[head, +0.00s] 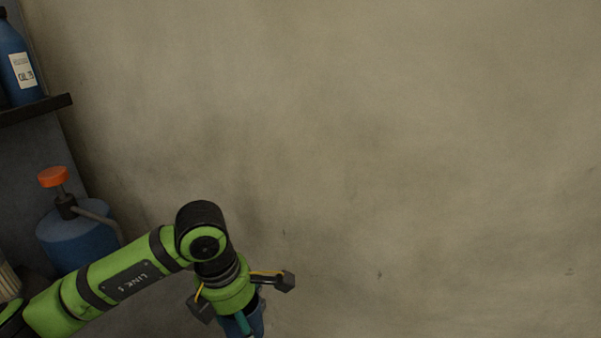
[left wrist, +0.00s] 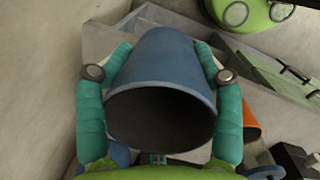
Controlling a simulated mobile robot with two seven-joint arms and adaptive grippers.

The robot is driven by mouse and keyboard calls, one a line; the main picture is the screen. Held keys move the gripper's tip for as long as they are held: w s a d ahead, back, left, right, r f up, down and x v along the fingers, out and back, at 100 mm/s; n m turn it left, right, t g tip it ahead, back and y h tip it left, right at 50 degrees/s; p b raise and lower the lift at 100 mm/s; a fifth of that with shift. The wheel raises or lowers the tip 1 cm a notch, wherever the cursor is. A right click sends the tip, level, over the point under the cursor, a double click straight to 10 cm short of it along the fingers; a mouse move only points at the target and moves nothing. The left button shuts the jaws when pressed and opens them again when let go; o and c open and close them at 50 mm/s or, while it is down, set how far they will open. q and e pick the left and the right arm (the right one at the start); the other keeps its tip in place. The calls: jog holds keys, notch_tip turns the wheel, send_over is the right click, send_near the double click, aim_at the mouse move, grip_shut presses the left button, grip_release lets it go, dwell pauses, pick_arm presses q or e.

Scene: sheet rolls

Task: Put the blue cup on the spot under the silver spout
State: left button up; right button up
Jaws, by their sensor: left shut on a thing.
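The blue cup (left wrist: 165,65) is between the two teal fingers of my left gripper (left wrist: 162,50), which is shut on it. In the left wrist view its dark open mouth faces the camera. In the head view my left gripper (head: 242,322) points down at the bottom edge, and part of the blue cup (head: 257,316) shows beside a teal finger. What is below the cup is cut off. I cannot make out a silver spout or a marked spot in either view. My right gripper is not seen.
A blue container (head: 75,242) with an orange knob (head: 53,177) and a grey tube stands at the left, behind my left arm. A blue bottle (head: 17,65) sits on a dark shelf (head: 40,108) above. A bare wall (head: 400,150) fills the rest.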

pick_arm(q)
jog(key=m, duration=0.2)
jog(key=a+m, duration=0.1)
jog(key=m, duration=0.1)
jog(key=s+a+m, duration=0.1)
jog(key=m, duration=0.1)
jog(key=shift+g, duration=0.4)
jog(key=s+a+m+g+y, duration=0.1)
jog(key=s+a+m, duration=0.2)
jog(key=m, duration=1.4)
jog(key=shift+s+a+r+m+g+y, duration=0.25)
jog(key=shift+s+a+m+g+y, duration=0.05)
jog(key=shift+a, duration=0.8)
jog(key=shift+s+f, duration=0.1)
